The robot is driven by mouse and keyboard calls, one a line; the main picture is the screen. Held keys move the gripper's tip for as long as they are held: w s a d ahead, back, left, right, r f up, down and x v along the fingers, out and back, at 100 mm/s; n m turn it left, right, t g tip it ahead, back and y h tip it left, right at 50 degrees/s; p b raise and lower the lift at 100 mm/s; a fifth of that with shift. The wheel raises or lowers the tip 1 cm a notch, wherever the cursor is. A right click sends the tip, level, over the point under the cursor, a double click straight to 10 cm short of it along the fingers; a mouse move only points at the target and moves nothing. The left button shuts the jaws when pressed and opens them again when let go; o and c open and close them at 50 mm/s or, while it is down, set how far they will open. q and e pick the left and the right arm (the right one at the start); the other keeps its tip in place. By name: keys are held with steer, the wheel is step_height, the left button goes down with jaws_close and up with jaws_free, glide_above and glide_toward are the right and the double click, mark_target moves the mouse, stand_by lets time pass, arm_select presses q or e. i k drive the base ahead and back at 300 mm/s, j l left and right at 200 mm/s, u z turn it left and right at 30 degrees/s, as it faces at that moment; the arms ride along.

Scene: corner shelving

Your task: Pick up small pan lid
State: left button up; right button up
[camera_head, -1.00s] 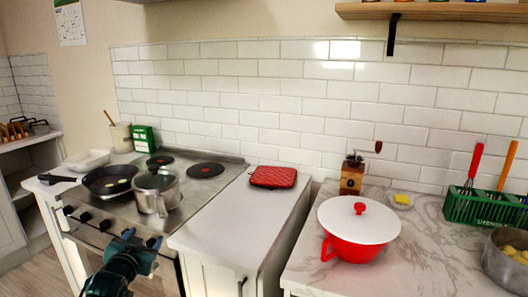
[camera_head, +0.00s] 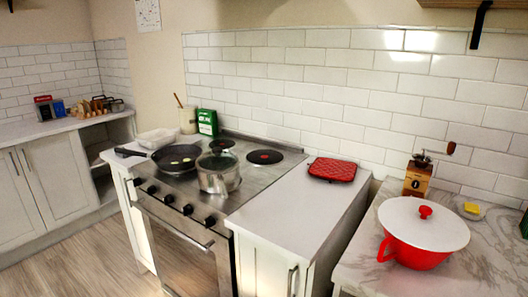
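A small steel pan (camera_head: 219,177) stands on the front right of the stove, and its lid (camera_head: 217,161) sits on top of it. The lid looks dark and glassy with a dark knob. A larger white lid with a red knob (camera_head: 424,221) covers a red pot (camera_head: 415,256) on the marble counter at the right. Neither of my grippers shows in the head view now.
A black frying pan (camera_head: 176,158) stands left of the small pan, its handle pointing left. A green box (camera_head: 207,123) and a utensil crock (camera_head: 188,119) stand behind. A red pot holder (camera_head: 333,169) lies on the white counter (camera_head: 283,205), which is otherwise clear.

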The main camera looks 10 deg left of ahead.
mark_target(219, 160)
steer(key=j+z, duration=0.2)
steer(key=z, duration=0.2)
steer(key=j+z, duration=0.2)
steer(key=z, duration=0.2)
steer(key=j+z, duration=0.25)
steer(key=j, duration=0.3)
steer(key=k+j+z, duration=0.2)
steer(key=j, duration=0.35)
steer(key=i, duration=0.1)
